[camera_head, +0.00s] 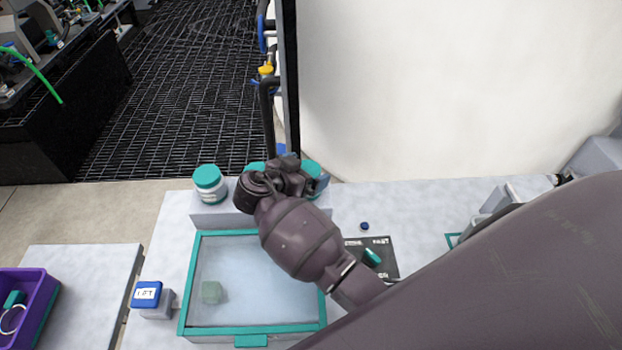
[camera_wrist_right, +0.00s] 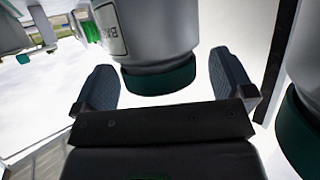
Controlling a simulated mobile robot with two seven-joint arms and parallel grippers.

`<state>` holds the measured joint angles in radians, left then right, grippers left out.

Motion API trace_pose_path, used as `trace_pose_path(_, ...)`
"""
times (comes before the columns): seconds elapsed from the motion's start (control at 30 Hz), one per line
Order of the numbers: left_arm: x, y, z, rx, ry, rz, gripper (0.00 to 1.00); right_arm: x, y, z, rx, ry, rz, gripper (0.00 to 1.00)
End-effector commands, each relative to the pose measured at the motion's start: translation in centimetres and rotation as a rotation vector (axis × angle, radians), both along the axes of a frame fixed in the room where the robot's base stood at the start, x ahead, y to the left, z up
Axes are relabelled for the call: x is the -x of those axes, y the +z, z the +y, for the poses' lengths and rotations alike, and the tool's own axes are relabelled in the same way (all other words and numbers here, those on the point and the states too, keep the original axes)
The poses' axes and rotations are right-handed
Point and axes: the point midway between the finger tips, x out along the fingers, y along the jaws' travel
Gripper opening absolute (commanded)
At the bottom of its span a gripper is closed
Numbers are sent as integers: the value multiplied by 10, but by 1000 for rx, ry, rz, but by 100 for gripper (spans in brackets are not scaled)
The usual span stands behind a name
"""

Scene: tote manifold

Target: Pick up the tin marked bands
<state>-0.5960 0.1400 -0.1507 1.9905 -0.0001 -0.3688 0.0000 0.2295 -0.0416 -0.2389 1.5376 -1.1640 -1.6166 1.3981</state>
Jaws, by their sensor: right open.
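Three grey-white tins with teal lids stand in a row on a pale raised ledge (camera_head: 211,216) at the back of the bench. The left tin (camera_head: 209,185) is in clear view in the head view. The middle tin (camera_head: 254,167) and the right tin (camera_head: 312,168) are partly hidden by my right gripper (camera_head: 306,174). In the right wrist view, the open fingers of my right gripper (camera_wrist_right: 165,84) are either side of a tin (camera_wrist_right: 160,32) whose partly visible label starts with "BA". I see no closed grip on it. My left gripper is not in view.
A teal-rimmed clear-topped case (camera_head: 190,275) with a green block inside lies in front of the ledge. A blue-lidded small box (camera_head: 147,294) stands left of it. A dark printed mat (camera_head: 384,250) lies to the right. Another tin (camera_wrist_right: 305,125) is close at the wrist view's right edge.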

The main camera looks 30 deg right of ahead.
Motion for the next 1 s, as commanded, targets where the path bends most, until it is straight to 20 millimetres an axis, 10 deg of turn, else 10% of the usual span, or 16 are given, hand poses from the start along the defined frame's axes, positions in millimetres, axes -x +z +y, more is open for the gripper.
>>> trace_pose_path(0.2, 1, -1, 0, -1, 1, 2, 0, 0, 0, 0, 0, 0, 0, 96)
trace_pose_path(0.6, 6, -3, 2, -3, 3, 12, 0, 0, 0, 0, 0, 0, -1, 38)
trace_pose_path(1.0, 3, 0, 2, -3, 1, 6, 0, 0, 14, 0, -1, -1, -4, 38)
